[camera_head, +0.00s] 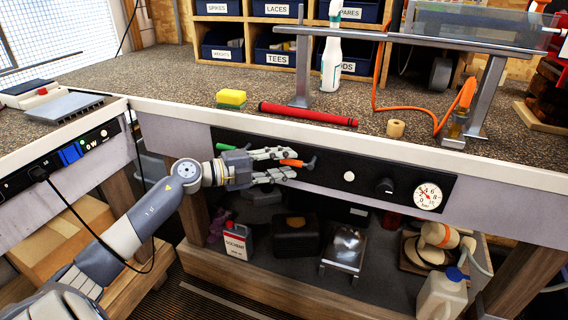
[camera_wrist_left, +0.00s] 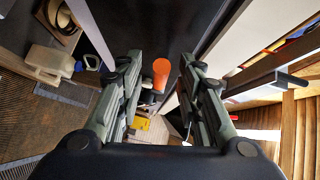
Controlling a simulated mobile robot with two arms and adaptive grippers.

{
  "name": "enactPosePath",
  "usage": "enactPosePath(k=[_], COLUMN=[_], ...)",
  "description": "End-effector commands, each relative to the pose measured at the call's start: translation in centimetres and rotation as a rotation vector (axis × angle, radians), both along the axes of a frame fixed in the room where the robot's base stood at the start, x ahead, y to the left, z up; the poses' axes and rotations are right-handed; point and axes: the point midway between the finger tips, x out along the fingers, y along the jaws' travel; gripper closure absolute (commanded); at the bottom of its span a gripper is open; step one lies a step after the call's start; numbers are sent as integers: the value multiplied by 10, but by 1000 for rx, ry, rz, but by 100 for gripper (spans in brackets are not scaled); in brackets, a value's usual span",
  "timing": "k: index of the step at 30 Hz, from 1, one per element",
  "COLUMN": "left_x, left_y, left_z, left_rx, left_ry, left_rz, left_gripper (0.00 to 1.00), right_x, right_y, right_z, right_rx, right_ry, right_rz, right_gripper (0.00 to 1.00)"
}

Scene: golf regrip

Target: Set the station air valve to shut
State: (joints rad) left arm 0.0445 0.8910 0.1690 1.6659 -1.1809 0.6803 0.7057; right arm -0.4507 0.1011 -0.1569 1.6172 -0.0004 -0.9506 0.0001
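The air valve's orange lever (camera_head: 292,163) sits on the black panel along the bench front. It points left from its dark grey pivot (camera_head: 311,163), roughly in line with the panel. My left gripper (camera_head: 285,163) reaches in from the left, with its two fingers above and below the lever. In the left wrist view the orange lever (camera_wrist_left: 161,75) shows between the spread fingers (camera_wrist_left: 160,72), nearer the right one. A gap shows on its left side; contact on the right cannot be told. The gripper partly hides the panel. My right gripper is not in view.
The panel also holds a green-ended part (camera_head: 225,147), a black knob (camera_head: 384,186) and a pressure gauge (camera_head: 428,197). A red tube (camera_head: 308,114) and a sponge (camera_head: 231,98) lie on the bench top. A solvent can (camera_head: 237,243) stands on the shelf below.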

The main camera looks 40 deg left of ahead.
Motion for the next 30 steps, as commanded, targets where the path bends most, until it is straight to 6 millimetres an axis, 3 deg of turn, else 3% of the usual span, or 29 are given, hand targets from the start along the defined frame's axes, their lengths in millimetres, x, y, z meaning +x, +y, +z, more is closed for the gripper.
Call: enactPosePath(k=[11,16,28,30], left_x=[4,4,4,4], left_y=[-3,-3,-3,-3], left_z=[-1,-1,-4,-7], left_rx=[1,1,-28,-52], left_ry=[-1,-1,-6,-11], left_rz=[0,0,0,0], left_gripper=[66,100,100,100], right_x=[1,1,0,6], right_y=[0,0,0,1], right_z=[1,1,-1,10], right_rx=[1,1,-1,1], right_ry=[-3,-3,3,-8], right_rz=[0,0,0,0], right_gripper=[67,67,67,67])
